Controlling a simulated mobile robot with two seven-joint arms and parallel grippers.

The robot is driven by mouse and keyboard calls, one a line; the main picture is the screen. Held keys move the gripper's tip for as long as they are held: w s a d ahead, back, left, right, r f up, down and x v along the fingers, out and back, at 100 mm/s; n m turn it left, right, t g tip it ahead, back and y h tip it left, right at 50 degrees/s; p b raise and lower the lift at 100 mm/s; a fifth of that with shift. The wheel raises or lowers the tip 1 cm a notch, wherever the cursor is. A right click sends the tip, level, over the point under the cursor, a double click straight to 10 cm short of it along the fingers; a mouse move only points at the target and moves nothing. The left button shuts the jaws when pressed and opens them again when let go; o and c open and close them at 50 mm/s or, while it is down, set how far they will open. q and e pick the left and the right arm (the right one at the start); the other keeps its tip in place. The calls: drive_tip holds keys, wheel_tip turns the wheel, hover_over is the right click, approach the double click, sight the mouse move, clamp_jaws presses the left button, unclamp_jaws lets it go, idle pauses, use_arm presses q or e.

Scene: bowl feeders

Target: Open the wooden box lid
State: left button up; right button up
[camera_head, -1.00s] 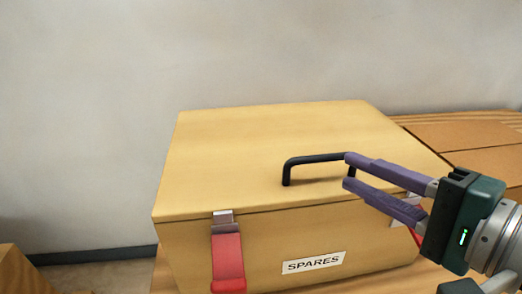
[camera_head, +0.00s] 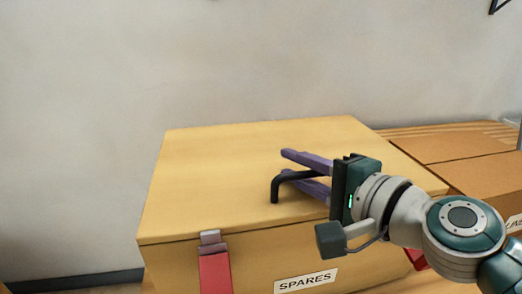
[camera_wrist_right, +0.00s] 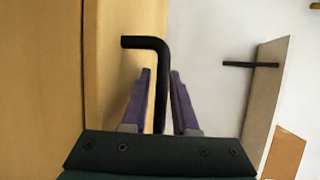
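The wooden box (camera_head: 250,262), labelled SPARES, stands with its lid (camera_head: 225,165) closed and flat on top. A black bar handle (camera_head: 274,189) sits on the lid near the front edge; it also shows in the right wrist view (camera_wrist_right: 160,70). My right gripper (camera_head: 285,164) reaches in from the right with its purple fingers on either side of the handle. In the right wrist view the open fingers (camera_wrist_right: 160,85) straddle the bar, with a visible gap on at least the right side. My left gripper is not in view.
A red latch (camera_head: 215,270) with a metal clasp hangs on the box front at left. Cardboard boxes (camera_head: 440,145) stand to the right. A plain wall (camera_head: 250,60) rises behind, and the space above the lid is clear.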

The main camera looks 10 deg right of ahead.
clamp_jaws()
idle(1.4)
